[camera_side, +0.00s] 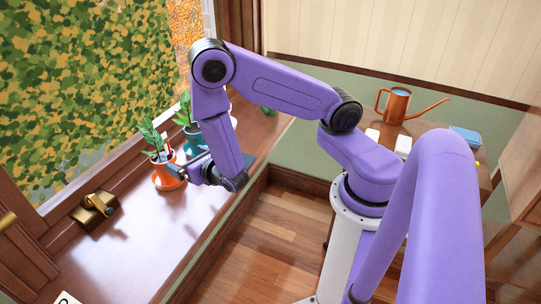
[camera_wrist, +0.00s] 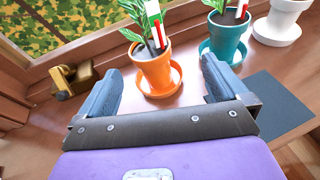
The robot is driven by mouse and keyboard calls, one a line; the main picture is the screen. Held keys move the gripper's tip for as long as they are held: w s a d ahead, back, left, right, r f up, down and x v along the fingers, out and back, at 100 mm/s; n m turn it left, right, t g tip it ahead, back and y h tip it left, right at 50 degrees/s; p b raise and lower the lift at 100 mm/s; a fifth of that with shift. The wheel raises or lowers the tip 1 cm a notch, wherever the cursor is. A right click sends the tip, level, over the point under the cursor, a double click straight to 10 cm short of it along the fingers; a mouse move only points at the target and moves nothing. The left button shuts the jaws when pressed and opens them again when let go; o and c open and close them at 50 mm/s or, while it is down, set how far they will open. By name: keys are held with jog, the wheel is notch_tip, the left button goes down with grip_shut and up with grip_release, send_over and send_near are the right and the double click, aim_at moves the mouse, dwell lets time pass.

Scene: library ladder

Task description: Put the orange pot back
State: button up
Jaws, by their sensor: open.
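The orange pot (camera_wrist: 153,70) holds a green plant, a white label and a red-and-white stick. It stands upright on an orange saucer (camera_wrist: 174,88) on the wooden windowsill, and it also shows in the side view (camera_side: 158,158). My gripper (camera_wrist: 160,70) is open, one finger to each side of the pot in the wrist view. The fingers look apart from the pot; their exact distance cannot be told. In the side view my gripper (camera_side: 184,172) is low by the pot and partly hides it and the saucer.
A teal pot (camera_wrist: 226,35) on a teal saucer stands just right of the orange one, with a white pot (camera_wrist: 280,22) beyond. A dark square mat (camera_wrist: 270,105) lies at right. A brass latch (camera_side: 96,207) sits left. The near sill (camera_side: 150,245) is mostly clear.

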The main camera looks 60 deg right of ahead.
jog(key=s+d+r+m+g+h, duration=0.5)
jog(key=s+d+r+m+g, duration=0.15)
jog(key=s+r+m, duration=0.45)
jog(key=s+a+r+m+g+y, duration=0.1)
jog(key=s+a+m+g+y, duration=0.2)
jog(key=s, duration=0.6)
jog(key=s+a+r+m+g+y, duration=0.1)
jog(key=s+a+m+g+y, duration=0.3)
jog(key=s, duration=0.5)
jog(key=shift+s+a+r+m+y, duration=0.35)
jog(key=shift+a+m+y, duration=0.55)
jog(key=shift+y, duration=0.3)
jog(key=shift+g, duration=0.25)
